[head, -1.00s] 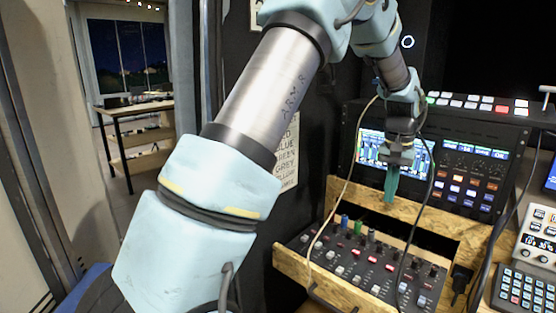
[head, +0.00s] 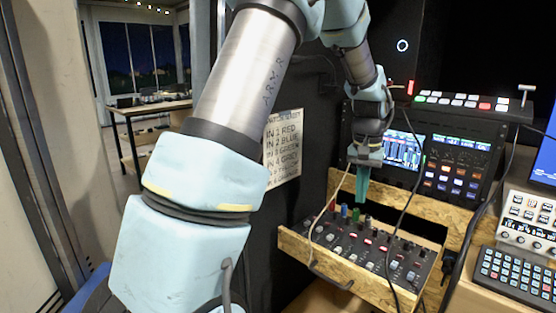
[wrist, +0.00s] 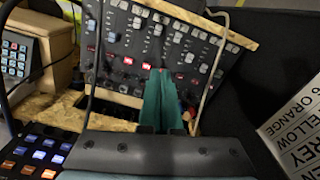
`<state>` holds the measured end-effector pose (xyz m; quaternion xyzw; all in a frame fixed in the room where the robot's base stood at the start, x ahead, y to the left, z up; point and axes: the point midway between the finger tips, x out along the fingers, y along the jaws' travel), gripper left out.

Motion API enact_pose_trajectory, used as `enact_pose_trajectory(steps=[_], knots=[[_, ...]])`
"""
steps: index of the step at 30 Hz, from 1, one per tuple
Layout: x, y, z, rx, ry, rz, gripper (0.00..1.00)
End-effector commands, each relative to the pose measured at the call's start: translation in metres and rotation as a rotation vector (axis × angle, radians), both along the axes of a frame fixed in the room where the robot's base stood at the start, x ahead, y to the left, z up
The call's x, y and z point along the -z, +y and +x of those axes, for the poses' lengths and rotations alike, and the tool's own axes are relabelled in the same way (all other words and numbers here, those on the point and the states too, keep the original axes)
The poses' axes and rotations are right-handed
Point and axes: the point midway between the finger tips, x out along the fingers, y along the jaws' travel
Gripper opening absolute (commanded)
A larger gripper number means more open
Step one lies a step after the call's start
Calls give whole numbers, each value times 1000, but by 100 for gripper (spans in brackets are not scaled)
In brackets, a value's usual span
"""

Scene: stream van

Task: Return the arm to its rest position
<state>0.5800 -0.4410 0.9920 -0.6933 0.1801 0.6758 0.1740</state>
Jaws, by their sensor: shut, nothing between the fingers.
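My gripper (head: 363,186) has teal fingers that point down over the back of the black control panel (head: 375,250) in its wooden drawer. The fingers are closed together with nothing between them. In the wrist view the shut fingers (wrist: 161,100) reach over the near part of the panel (wrist: 135,55), where red buttons are lit. I cannot tell how far the tips are above the knobs. My arm (head: 250,75), light blue and metal, crosses the left and middle of the head view, bent over at the top.
A rack with a lit screen (head: 400,149) and coloured buttons stands behind the gripper. Cables (head: 406,205) hang in front of the drawer (head: 325,266). A label sheet (head: 283,148) is on the dark wall. A keypad (head: 515,272) and a white console (head: 528,220) are at right.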

Motion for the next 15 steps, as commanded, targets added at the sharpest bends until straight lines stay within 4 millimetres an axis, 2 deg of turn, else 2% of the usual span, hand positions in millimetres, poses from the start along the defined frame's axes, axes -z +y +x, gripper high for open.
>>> enact_pose_trajectory(steps=[1,5,8,12,15], knots=[[-1,18,0,-23,-5,-3,0],[-1,67,-4,-82,-19,-11,0],[1,116,-15,-144,-35,-17,0],[7,196,-50,-260,-66,-27,0],[13,238,-80,-332,-86,-33,0]])
